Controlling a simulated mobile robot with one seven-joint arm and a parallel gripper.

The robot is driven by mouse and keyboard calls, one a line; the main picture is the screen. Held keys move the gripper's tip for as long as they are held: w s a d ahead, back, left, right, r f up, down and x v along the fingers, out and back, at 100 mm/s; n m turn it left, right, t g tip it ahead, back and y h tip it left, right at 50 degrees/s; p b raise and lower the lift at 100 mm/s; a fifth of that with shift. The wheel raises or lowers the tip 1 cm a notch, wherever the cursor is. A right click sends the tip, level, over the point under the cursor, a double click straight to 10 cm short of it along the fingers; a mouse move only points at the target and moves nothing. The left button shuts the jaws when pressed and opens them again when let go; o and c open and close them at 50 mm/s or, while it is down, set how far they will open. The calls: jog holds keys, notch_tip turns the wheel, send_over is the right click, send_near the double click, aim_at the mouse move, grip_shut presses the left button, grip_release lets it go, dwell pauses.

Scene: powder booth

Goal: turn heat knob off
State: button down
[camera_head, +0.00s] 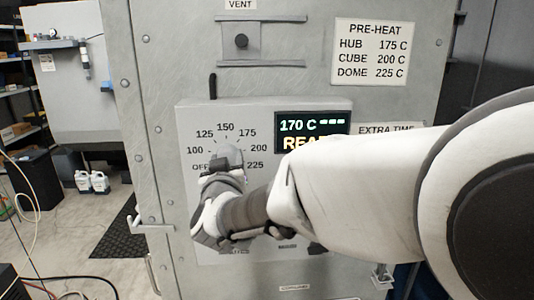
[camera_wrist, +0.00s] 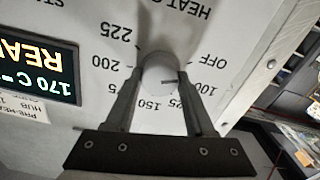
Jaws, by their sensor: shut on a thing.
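The round heat knob (camera_wrist: 158,76) sits on a dial with OFF, 100, 125, 150, 175, 200 and 225 marks. In the wrist view, which is upside down, its dark pointer line aims close to the 100 mark. My gripper (camera_wrist: 159,80) is shut on the knob, one finger on each side. In the head view the grey knob (camera_head: 229,155) shows just above my gripper (camera_head: 221,167). My arm comes in from the right and hides the lower part of the control box (camera_head: 189,125).
The display (camera_head: 313,125) reads 170 C, with a second line, READY, partly hidden by my arm. A pre-heat sign (camera_head: 371,52) lists HUB 175 C, CUBE 200 C, DOME 225 C. A vent slider (camera_head: 241,41) is above. White jugs (camera_head: 91,182) stand on the floor at left.

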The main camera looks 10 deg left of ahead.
jog(key=shift+r+n+p, duration=0.1)
jog(key=shift+n+p, duration=0.2)
jog(key=shift+n, duration=0.5)
jog(key=shift+c, duration=1.3)
grip_release()
jog(key=shift+s, duration=0.1)
